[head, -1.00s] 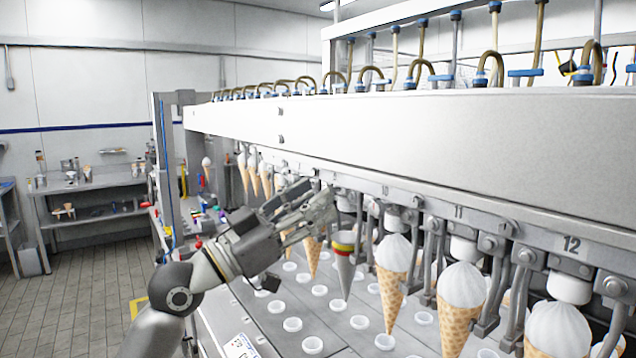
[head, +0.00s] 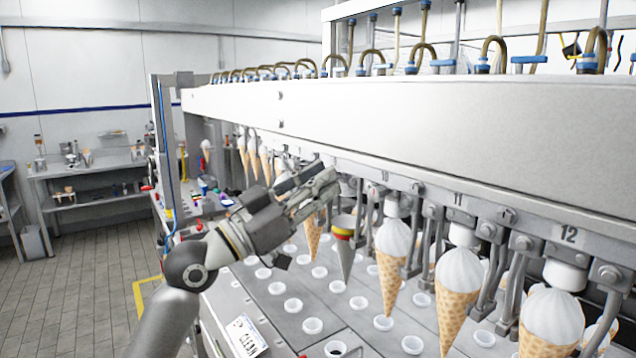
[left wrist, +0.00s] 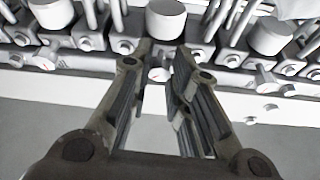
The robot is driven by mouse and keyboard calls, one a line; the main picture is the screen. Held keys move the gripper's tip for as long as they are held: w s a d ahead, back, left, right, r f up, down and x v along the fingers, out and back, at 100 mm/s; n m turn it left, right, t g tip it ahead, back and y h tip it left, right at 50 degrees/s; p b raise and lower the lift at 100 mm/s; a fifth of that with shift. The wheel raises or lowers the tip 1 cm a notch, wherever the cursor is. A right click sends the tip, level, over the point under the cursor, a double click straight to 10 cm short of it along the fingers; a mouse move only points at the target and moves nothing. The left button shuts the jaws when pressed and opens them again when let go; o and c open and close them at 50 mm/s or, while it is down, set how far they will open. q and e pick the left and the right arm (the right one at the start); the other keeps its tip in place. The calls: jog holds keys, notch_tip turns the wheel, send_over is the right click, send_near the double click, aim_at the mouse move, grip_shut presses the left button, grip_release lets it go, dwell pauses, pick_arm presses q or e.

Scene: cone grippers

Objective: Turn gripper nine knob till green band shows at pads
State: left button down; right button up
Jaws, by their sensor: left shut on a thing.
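My left gripper (head: 328,186) is at the row of cone grippers under the long white beam. In the left wrist view its fingertips (left wrist: 160,72) are closed around a small round metal knob (left wrist: 159,75), with white round pieces behind it. In the head view my fingers hide this knob, and its station number cannot be read. A grey test cone (head: 345,258) hangs upright just below and right of my fingertips. Coloured bands, yellow and red among them, circle its upper part; I cannot clearly make out a green band at the pads. My right gripper is out of view.
Ice cream cones (head: 392,265) hang at the stations to the right, one near label 12 (head: 568,234), and others hang farther left. Below is a metal plate with several white-rimmed holes (head: 312,326).

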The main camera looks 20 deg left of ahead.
pick_arm(q)
jog(key=n+y+p, duration=0.1)
jog(key=n+p, duration=0.1)
jog(key=n+t+y+p, duration=0.1)
jog(key=n+p, duration=0.1)
jog(key=n, duration=0.1)
jog(key=shift+s+d+t+p, duration=0.1)
jog(key=shift+t+p, duration=0.2)
jog(key=shift+p, duration=0.1)
jog(key=c, duration=1.3)
grip_release()
jog(key=shift+c, duration=0.2)
jog(key=v, duration=1.2)
